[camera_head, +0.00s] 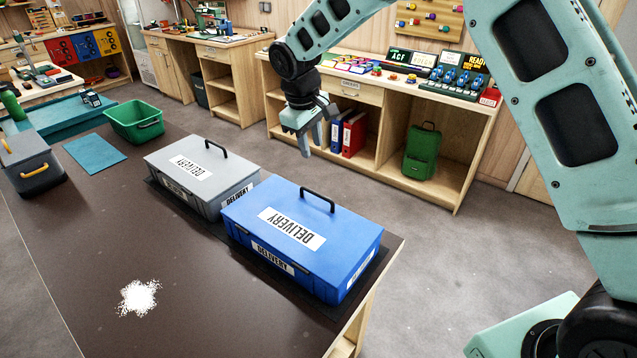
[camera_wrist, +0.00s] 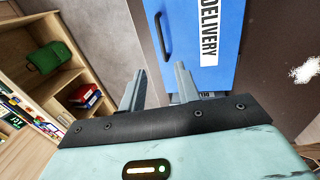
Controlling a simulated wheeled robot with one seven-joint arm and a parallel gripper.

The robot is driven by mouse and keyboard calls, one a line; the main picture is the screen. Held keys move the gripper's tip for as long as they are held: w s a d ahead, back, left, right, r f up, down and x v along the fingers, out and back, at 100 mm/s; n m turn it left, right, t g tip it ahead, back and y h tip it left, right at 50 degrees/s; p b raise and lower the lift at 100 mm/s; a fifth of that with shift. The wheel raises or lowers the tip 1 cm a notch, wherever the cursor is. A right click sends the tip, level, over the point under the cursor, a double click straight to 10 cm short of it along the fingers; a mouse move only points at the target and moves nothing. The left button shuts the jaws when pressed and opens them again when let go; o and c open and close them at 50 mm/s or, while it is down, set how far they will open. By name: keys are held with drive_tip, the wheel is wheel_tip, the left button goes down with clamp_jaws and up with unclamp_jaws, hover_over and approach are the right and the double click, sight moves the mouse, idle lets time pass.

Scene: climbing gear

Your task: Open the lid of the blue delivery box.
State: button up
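The blue delivery box (camera_head: 304,241) stands on the dark table near its right end. Its lid is shut, with a black handle (camera_head: 318,200) on top and a white DELIVERY label. In the wrist view the blue box (camera_wrist: 225,22) is at the upper right, with its handle (camera_wrist: 163,36) along the left side of the lid. My gripper (camera_head: 319,150) is in the air above and behind the box, apart from it. In the wrist view its two fingers (camera_wrist: 160,88) are spread with nothing between them.
A grey delivery box (camera_head: 200,176) stands just left of the blue one. A green bin (camera_head: 136,122), a teal mat (camera_head: 95,153) and a dark box with a yellow handle (camera_head: 32,165) are farther left. White powder (camera_head: 139,297) lies on the table's front. Shelves (camera_head: 385,123) stand behind.

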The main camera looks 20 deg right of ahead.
sight(320, 195)
drive_tip(key=d+f+p, duration=0.1)
drive_tip(key=f, duration=0.4)
drive_tip(key=w+f+p, duration=0.1)
drive_tip(key=f+p, duration=0.1)
drive_tip(key=f, duration=0.4)
drive_tip(key=d+f+p, duration=0.1)
drive_tip(key=f+p, duration=0.1)
drive_tip(key=f, duration=0.3)
drive_tip(key=shift+w+d+f, duration=0.25)
drive_tip(key=shift+w+d, duration=0.1)
drive_tip(key=shift+w, duration=0.05)
drive_tip(key=shift+c, duration=0.3)
clamp_jaws()
